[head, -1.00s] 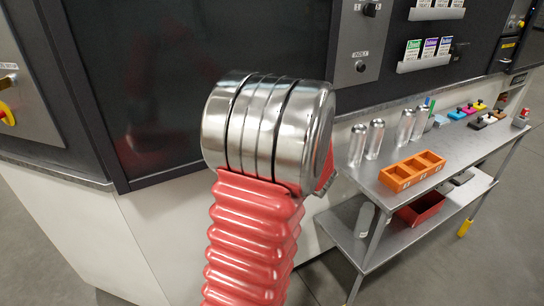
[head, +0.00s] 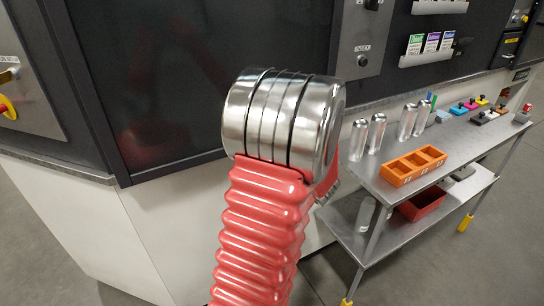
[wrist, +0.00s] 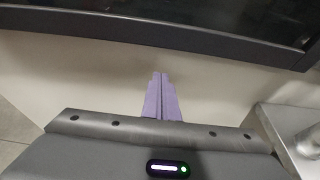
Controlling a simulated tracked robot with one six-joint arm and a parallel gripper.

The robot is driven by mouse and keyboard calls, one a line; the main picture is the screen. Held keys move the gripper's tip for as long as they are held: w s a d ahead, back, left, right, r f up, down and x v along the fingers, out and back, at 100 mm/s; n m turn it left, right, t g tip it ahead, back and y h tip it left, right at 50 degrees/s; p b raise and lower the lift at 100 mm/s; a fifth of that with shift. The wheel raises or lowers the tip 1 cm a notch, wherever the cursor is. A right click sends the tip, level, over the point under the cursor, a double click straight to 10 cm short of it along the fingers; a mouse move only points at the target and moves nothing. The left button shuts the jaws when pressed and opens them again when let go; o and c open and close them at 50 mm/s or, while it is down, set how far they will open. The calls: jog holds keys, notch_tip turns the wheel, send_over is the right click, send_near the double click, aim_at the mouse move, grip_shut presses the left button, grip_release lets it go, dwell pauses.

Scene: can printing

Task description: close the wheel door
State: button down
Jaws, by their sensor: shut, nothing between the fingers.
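A large dark panel in a black frame (head: 200,80), which looks like the wheel door, fills the upper left of the head view. It looks flush with the machine front, but I cannot tell whether it is fully closed. Its lower frame edge (wrist: 180,38) crosses the top of the wrist view. My gripper (wrist: 160,78) shows two purple fingers pressed together and empty, below that edge and in front of the white lower panel. I see no clear contact with the door. In the head view my arm hides the fingers.
A metal cart (head: 385,195) stands at right with silver cans (head: 376,134) and an orange tray (head: 413,167). A red bin (head: 422,204) sits on its lower shelf. A metal surface (wrist: 275,130) is close at lower right in the wrist view. Open floor lies at right.

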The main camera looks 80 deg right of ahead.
jog(key=v, duration=0.8)
jog(key=shift+s+a, duration=0.2)
jog(key=shift+a, duration=0.1)
dwell(0.3)
